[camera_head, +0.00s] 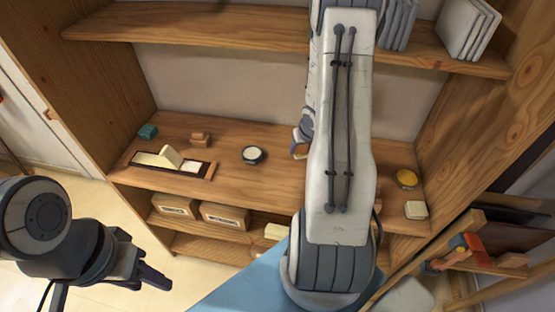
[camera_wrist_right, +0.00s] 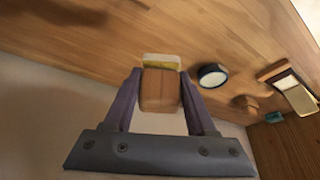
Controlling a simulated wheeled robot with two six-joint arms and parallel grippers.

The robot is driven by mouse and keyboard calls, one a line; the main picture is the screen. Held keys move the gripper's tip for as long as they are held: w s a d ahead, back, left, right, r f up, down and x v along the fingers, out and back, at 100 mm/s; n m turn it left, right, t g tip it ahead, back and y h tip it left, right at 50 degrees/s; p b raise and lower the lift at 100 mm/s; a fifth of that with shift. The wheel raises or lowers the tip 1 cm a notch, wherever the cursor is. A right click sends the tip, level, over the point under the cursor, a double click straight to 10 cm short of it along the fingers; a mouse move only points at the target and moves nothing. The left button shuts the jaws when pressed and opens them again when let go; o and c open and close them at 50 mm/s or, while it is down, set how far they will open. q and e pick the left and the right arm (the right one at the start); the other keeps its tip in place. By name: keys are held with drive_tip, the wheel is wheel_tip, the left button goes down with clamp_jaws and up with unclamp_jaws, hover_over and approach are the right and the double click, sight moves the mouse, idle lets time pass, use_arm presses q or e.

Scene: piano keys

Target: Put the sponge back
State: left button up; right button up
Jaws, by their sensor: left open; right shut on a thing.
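My right gripper (camera_wrist_right: 160,85) is shut on a brown wooden block (camera_wrist_right: 158,90) in the right wrist view. A pale yellow and white piece (camera_wrist_right: 161,62), perhaps the sponge, shows just beyond the block; I cannot tell whether they are joined. In the head view, my right arm hides most of this gripper, and a bit of the held thing (camera_head: 299,152) shows over the shelf. A round yellow thing (camera_head: 405,178) and a cream block (camera_head: 416,210) lie on the shelf's right side. My left gripper (camera_head: 153,277) is open and empty, low at the left, away from the shelf.
The wooden shelf (camera_head: 225,190) also holds a piano-key tray (camera_head: 208,170), a round dark-rimmed dish (camera_head: 253,155), a small wooden piece (camera_head: 200,139) and a teal block (camera_head: 148,131). Boxes (camera_head: 225,216) stand below. An upper shelf (camera_head: 200,27) and side walls enclose it.

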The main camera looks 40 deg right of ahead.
drive_tip(key=shift+s+d+r, duration=0.1)
drive_tip(key=shift+s+d, duration=0.5)
drive_tip(key=shift+d, duration=0.3)
drive_tip(key=w+a+f+b, duration=0.1)
drive_tip(key=w+f, duration=0.1)
drive_tip(key=w, duration=0.1)
drive_tip(key=w+a+f+b, duration=0.1)
drive_tip(key=w+f+b, duration=0.1)
drive_tip(key=w+f, duration=0.1)
drive_tip(key=w+a+f+b, duration=0.1)
drive_tip(key=w+a+f, duration=0.1)
drive_tip(key=w, duration=0.2)
drive_tip(key=shift+w+f, duration=0.15)
drive_tip(key=shift+w, duration=0.05)
drive_tip(key=shift+f+b, duration=1.45)
drive_tip(key=shift+f, duration=0.45)
drive_tip(key=shift+f, duration=0.15)
drive_tip(key=o, duration=1.2)
